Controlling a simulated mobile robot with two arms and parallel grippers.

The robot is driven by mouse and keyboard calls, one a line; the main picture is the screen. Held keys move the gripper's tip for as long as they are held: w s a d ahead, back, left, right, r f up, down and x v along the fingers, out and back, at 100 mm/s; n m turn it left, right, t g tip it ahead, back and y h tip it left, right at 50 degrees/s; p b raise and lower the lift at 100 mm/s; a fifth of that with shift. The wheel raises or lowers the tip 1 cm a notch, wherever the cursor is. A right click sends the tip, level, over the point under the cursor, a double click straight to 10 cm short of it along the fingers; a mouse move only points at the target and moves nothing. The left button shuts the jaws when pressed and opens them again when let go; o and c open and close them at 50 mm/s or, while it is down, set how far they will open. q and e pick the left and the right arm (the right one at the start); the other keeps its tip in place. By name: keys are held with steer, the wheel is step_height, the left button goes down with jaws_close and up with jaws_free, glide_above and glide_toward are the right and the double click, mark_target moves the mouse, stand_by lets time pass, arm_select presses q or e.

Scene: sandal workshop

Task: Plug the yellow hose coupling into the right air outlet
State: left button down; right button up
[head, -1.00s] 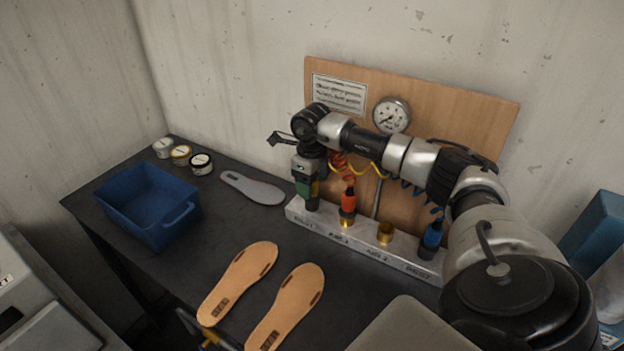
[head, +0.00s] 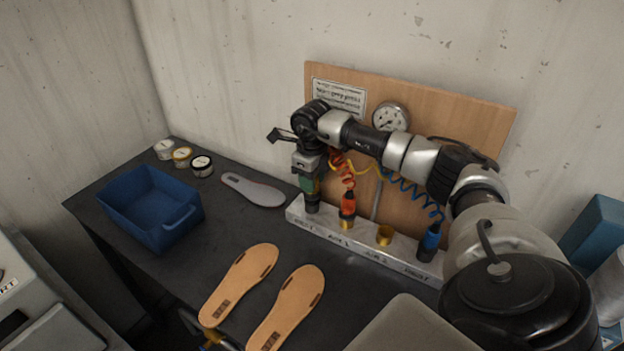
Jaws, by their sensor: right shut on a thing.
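My right gripper (head: 311,178) reaches down at the left end of a pale metal rail (head: 362,248), shut on the yellow coupling (head: 317,187), which is mostly hidden by the fingers. The coupling is upright; its lower end meets a dark holder (head: 312,206) on the rail. A yellow hose (head: 366,172) runs from near the gripper across the board. The right air outlet (head: 385,235) is an open brass socket in the rail. The left brass outlet (head: 347,224) has an orange coupling (head: 347,206) in it. My left gripper is not in view.
A blue coupling (head: 431,239) stands at the rail's right end, near my arm. A wooden board (head: 470,125) with a gauge (head: 390,117) rises behind. Tan insoles (head: 240,283), a grey insole (head: 252,190) and a blue bin (head: 150,207) lie on the dark bench.

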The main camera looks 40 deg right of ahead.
steer(key=shift+r+p, duration=3.8)
steer(key=shift+r, duration=1.9)
